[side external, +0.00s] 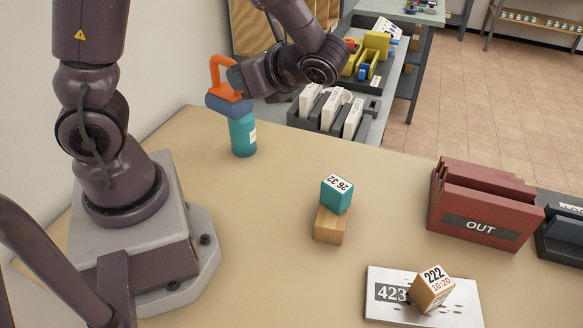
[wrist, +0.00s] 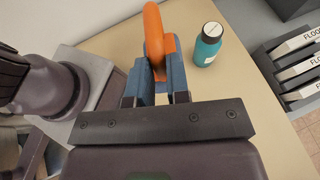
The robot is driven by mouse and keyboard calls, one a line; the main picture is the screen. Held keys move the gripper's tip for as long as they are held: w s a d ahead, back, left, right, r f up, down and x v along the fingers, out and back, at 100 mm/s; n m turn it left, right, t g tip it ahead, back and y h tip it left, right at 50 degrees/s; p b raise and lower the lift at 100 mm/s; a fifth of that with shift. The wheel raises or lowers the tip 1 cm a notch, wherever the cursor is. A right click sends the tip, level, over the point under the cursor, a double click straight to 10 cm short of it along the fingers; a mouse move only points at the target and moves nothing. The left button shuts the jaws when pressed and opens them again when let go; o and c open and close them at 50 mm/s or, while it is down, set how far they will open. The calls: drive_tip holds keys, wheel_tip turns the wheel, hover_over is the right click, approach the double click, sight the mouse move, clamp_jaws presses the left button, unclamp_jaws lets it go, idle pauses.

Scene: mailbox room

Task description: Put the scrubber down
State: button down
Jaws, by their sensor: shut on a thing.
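In the wrist view the bottle (wrist: 209,45) stands to the right of the scrubber, with a small gap in that picture. The scrubber's underside is hidden.
The tan table (side external: 290,165) is clear around the bottle. A teal block (side external: 336,194) sits on a wooden block (side external: 329,226). A red OUT tray (side external: 480,225) stands at right. A tilted wooden block (side external: 432,290) sits on a white plate (side external: 385,310). Grey racks (side external: 328,117) stand behind.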

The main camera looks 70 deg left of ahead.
drive_tip(key=w+a+r+m+t, duration=0.3)
drive_tip(key=w+r+m+t, duration=0.4)
drive_tip(key=w+m+t, duration=0.4)
drive_tip(key=shift+n, duration=0.3)
drive_tip(key=shift+s+d+f, duration=0.1)
drive_tip(key=shift+s+f, duration=0.15)
drive_tip(key=shift+f, duration=4.45)
drive_tip(key=shift+s+f, duration=0.25)
drive_tip(key=shift+f, duration=4.4)
drive_tip(key=shift+s+d+f, duration=0.1)
drive_tip(key=shift+s+f, duration=0.15)
drive_tip(key=shift+f, duration=4.45)
drive_tip(key=shift+f, duration=0.15)
drive_tip(key=c, duration=1.1)
unclamp_jaws()
